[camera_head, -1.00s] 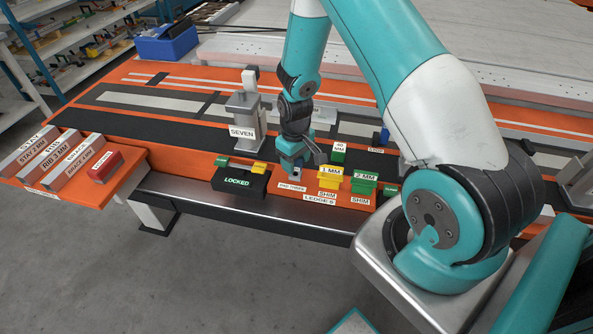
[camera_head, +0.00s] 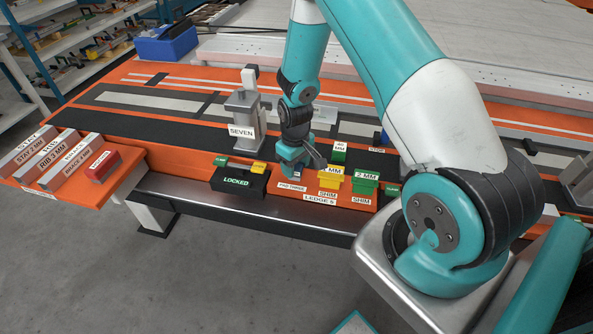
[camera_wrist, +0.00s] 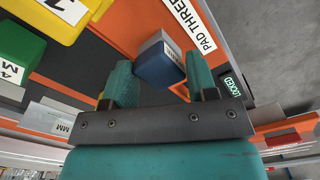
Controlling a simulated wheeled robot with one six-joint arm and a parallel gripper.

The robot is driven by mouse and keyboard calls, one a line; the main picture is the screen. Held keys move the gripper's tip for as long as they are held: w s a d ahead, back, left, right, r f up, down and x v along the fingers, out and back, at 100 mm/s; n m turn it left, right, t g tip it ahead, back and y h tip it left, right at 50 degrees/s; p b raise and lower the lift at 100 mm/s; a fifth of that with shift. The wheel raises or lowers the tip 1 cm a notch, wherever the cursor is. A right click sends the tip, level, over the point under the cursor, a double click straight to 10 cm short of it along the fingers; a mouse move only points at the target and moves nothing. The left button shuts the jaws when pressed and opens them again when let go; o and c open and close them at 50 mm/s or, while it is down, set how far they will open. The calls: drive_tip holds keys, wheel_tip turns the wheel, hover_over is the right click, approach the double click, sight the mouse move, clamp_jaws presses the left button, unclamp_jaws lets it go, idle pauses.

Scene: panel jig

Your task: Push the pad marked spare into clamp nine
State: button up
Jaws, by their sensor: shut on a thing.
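My gripper (camera_head: 297,168) is low at the front ledge of the orange bench, over the spot labelled PAD THREE. In the wrist view a blue block with a grey end (camera_wrist: 158,66) sits between the two teal fingers, which are shut on it. The PAD THREE label (camera_wrist: 194,24) lies just beyond it. I see no "spare" marking on the block. A red block (camera_head: 103,165) on the left side table carries a small label that I cannot read. A grey clamp (camera_head: 245,110) is labelled SEVEN. I can read no label nine in any view.
A black LOCKED box (camera_head: 238,182) stands left of my gripper. A yellow shim (camera_head: 330,178) and a green 2 MM shim (camera_head: 365,183) stand close on its right. A grey fixture (camera_head: 580,183) is at the right edge. Labelled grey bars (camera_head: 45,160) lie at far left.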

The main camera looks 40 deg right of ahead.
drive_tip(key=shift+f, duration=0.4)
drive_tip(key=o, duration=1.1)
drive_tip(key=shift+r, duration=0.1)
drive_tip(key=shift+r+p, duration=3.2)
drive_tip(key=shift+r, duration=1.3)
